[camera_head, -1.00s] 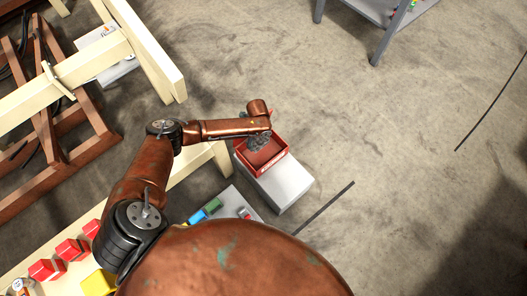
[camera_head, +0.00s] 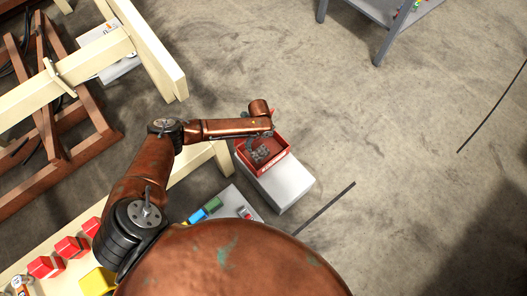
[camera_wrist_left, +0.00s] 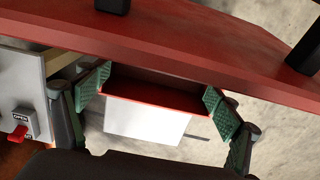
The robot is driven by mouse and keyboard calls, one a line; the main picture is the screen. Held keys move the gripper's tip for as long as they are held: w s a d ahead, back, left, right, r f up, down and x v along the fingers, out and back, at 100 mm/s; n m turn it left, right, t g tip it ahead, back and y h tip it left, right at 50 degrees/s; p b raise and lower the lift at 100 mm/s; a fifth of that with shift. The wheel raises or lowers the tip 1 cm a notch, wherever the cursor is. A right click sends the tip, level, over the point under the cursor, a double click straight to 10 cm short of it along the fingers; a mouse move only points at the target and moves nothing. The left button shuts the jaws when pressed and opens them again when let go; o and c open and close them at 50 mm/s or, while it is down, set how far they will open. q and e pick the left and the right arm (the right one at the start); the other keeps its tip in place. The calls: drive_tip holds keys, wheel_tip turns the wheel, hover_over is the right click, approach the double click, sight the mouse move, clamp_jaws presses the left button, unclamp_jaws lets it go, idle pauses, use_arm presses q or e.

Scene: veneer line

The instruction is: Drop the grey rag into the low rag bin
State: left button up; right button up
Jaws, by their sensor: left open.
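The low rag bin (camera_head: 279,161) is a red, open-topped box on a pale grey block, right of the middle of the head view. The grey rag (camera_head: 260,155) is a crumpled dark heap inside it, within the red walls. My left gripper (camera_head: 268,132) is over the far side of the bin, mostly hidden by its own wrist. In the left wrist view its green-padded fingers (camera_wrist_left: 157,95) are spread wide with nothing between them. The rag cannot be made out in that view. My right gripper is not in view.
The pale grey block (camera_head: 285,187) stands on the concrete floor. A cream wooden frame (camera_head: 155,60) is at the left. Red blocks (camera_head: 70,247) lie at lower left. A grey table (camera_head: 383,30) stands at the top right. Open floor lies right of the bin.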

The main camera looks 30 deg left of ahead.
use_arm(q)
wheel_tip(320, 180, up, 12)
idle(0.6)
idle(0.4)
